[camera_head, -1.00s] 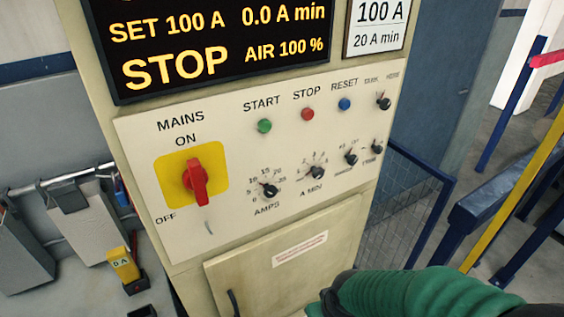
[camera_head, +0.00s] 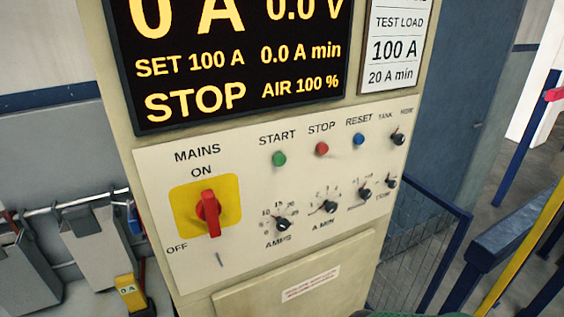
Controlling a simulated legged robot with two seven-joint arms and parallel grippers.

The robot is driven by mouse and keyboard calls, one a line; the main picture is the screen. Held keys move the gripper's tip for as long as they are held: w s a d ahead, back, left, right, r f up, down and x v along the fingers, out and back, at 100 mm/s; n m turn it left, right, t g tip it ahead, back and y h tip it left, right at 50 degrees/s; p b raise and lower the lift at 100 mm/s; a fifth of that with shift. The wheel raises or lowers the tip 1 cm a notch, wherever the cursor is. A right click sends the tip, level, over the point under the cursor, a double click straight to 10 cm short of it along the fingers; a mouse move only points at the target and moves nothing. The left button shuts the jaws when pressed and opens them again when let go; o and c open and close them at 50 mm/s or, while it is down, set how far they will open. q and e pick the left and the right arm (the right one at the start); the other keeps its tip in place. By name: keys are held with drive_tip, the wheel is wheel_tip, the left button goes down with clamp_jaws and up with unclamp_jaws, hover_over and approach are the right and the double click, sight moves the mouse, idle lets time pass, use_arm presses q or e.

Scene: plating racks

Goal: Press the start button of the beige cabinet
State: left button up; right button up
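The beige cabinet (camera_head: 240,277) fills the middle of the head view, with a pale control panel (camera_head: 240,160) on its front. The green start button (camera_head: 279,159) sits under the word START, left of the red stop button (camera_head: 322,149) and the blue reset button (camera_head: 359,140). The red mains switch (camera_head: 209,213) stands upright on a yellow plate, pointing to ON. The display (camera_head: 225,60) reads STOP, 0 A and SET 100 A. Only a sliver of a green part of mine shows at the bottom edge. Neither gripper can be seen, and nothing touches the start button.
Several black knobs (camera_head: 282,223) sit below the buttons. Blue and yellow rails (camera_head: 490,250) and a mesh fence (camera_head: 420,245) stand to the right. Grey boxes (camera_head: 97,242) hang on a bar at the left. The space before the panel looks clear.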

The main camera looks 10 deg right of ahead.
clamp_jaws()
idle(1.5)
